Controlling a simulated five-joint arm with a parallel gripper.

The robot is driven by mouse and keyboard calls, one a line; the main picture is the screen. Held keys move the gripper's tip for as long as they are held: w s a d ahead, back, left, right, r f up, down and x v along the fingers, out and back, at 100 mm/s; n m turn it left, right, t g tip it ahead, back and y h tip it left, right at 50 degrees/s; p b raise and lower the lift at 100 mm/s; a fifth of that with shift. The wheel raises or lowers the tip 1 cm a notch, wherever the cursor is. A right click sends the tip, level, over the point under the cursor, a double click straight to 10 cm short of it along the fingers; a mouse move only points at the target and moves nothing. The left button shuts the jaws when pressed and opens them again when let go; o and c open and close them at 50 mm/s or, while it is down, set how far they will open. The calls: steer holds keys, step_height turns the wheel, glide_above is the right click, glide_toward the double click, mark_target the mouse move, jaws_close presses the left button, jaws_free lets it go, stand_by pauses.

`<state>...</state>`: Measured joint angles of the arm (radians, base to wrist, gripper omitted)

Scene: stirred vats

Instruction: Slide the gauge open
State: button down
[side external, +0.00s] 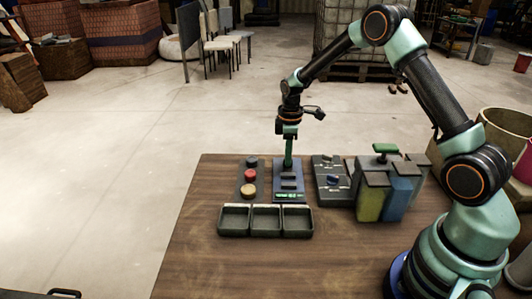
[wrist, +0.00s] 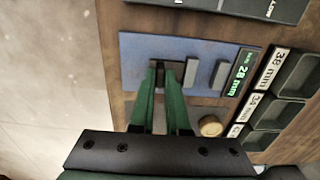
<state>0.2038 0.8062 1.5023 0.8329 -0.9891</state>
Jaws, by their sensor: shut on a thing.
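The gauge (side external: 279,186) is a blue-grey plate on the table, with dark upright blocks and a lit green display (side external: 288,196). My gripper (side external: 288,165) points down over the far part of the gauge. In the wrist view my green gripper fingers (wrist: 170,75) are shut on a dark sliding block of the gauge, at the side away from the display. The fingers hide part of that block.
A tray with three empty compartments (side external: 265,234) lies in front of the gauge; its labels include 38 mm and 34 mm. A button panel (side external: 249,175) stands to the left, a switch panel (side external: 331,185) to the right. Coloured vats (side external: 371,203) stand further right. The table's front left is clear.

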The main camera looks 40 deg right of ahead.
steer(key=shift+w, duration=0.1)
stand_by(0.8)
steer(key=shift+w+d+r, duration=0.1)
steer(key=shift+w+d, duration=0.95)
steer(key=shift+d, duration=0.05)
steer(key=c, duration=0.9)
jaws_free()
step_height(320, 180, up, 12)
